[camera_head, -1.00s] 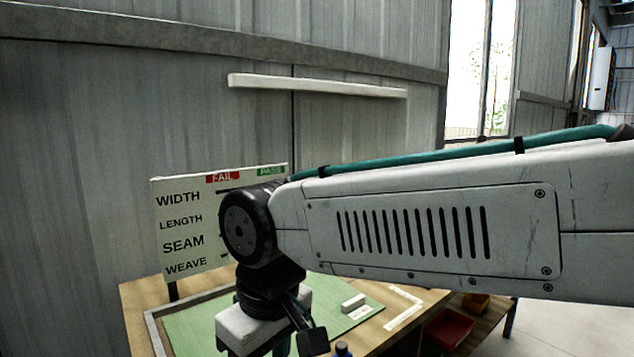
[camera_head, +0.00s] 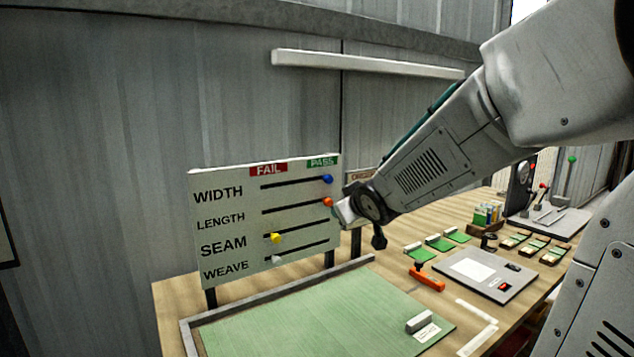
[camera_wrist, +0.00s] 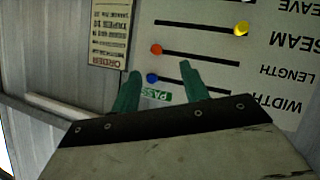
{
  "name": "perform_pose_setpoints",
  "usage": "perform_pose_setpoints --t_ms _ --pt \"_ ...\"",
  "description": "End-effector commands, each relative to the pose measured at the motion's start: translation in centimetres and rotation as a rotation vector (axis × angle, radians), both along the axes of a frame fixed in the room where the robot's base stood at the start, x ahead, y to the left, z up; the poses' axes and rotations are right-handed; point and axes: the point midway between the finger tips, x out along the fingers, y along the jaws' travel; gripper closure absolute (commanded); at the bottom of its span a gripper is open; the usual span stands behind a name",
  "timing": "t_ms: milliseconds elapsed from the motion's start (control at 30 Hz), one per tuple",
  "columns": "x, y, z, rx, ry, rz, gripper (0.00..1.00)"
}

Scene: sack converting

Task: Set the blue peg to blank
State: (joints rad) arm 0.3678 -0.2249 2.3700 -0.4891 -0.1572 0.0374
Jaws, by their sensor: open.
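The blue peg (camera_head: 328,179) sits at the right end of the WIDTH slot, under the green PASS label (camera_head: 322,162), on the white board (camera_head: 225,240). The red FAIL label (camera_head: 268,170) is above the slots' left ends. In the wrist view, which is upside down, the blue peg (camera_wrist: 151,78) appears between the two green fingers of my open gripper (camera_wrist: 160,68), nearer the left finger. I cannot tell whether they touch. The orange peg (camera_head: 327,202) is at the right end of the LENGTH slot, just beyond the fingertips in the wrist view.
The yellow peg (camera_head: 275,238) and a pale peg (camera_head: 277,259) sit toward the left ends of the SEAM and WEAVE slots. An ORDER card (camera_wrist: 110,32) hangs beside the board. A green mat (camera_head: 310,325) lies below, and a grey panel (camera_head: 486,272) is on the bench at right.

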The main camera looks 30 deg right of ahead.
Motion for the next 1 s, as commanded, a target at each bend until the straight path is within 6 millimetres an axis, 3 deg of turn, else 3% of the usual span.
perform_pose_setpoints --t_ms 33,100,300,567,1000 --pt "1.8 -1.6 0.1 -0.028 -0.064 0.031 0.55" --pt "3.7 -2.8 0.7 -0.064 -0.16 0.088 0.55" --pt "6.2 -4.6 1.6 -0.115 -0.353 0.221 0.55" --pt "7.7 -4.9 1.9 -0.126 -0.422 0.275 0.55" --pt "13.9 -5.0 2.0 -0.127 -0.421 0.274 0.55"
